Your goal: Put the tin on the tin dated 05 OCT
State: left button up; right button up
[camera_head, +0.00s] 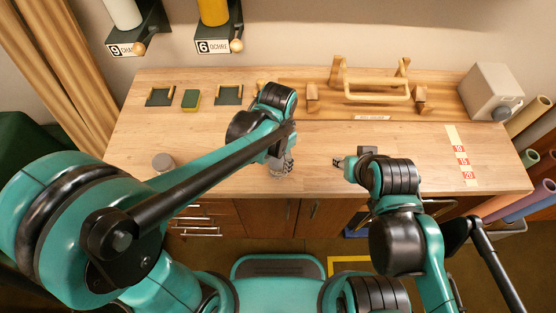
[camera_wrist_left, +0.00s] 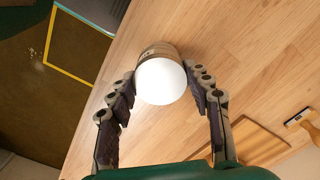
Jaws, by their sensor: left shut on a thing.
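A tin with a white round top (camera_wrist_left: 161,82) and a brownish side is between the fingers of my left gripper (camera_wrist_left: 165,88) in the left wrist view. The fingers are shut on it. In the head view my left gripper (camera_head: 281,165) is low over the front middle of the table; its own wrist hides most of the tin. A second, grey tin (camera_head: 163,161) stands upright at the table's front left, well apart from my left gripper. No date is readable on either tin. My right gripper (camera_head: 340,162) is over the table to the right, its jaw opening unclear.
The wooden table (camera_head: 230,184) is mostly clear in front. A wooden rack (camera_head: 376,97) stands at the back. A grey box (camera_head: 491,91) and a numbered strip (camera_head: 461,158) are right.

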pick_arm(q)
jog(key=o, duration=0.7)
jog(key=shift+f, duration=0.1)
jog(key=o, duration=0.5)
jog(key=shift+c, duration=0.2)
